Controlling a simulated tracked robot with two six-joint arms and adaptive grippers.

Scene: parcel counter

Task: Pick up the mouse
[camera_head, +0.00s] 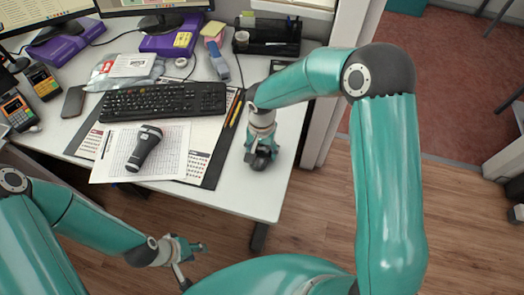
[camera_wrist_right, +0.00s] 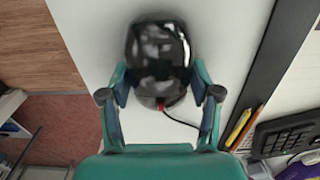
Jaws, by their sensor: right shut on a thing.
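The mouse (camera_wrist_right: 158,55) is black and glossy, with a small red spot and a thin dark cord at its near end in the right wrist view. My right gripper (camera_wrist_right: 160,92) has a finger on either side of it and is shut on it. In the head view the right gripper (camera_head: 262,152) points down over the desk's right part, with the dark mouse (camera_head: 259,163) partly hidden beneath it. I cannot tell whether the mouse touches the desk. My left gripper (camera_head: 193,262) is open and empty, off the desk's front edge.
The keyboard (camera_head: 163,100), pencils (camera_head: 236,113) and a dark desk pad (camera_head: 215,172) lie left of the mouse. A dark handheld device (camera_head: 144,148) lies on printed paper (camera_head: 105,165). A black organizer (camera_head: 268,37) stands behind. The desk (camera_head: 262,200) is clear in front of the mouse.

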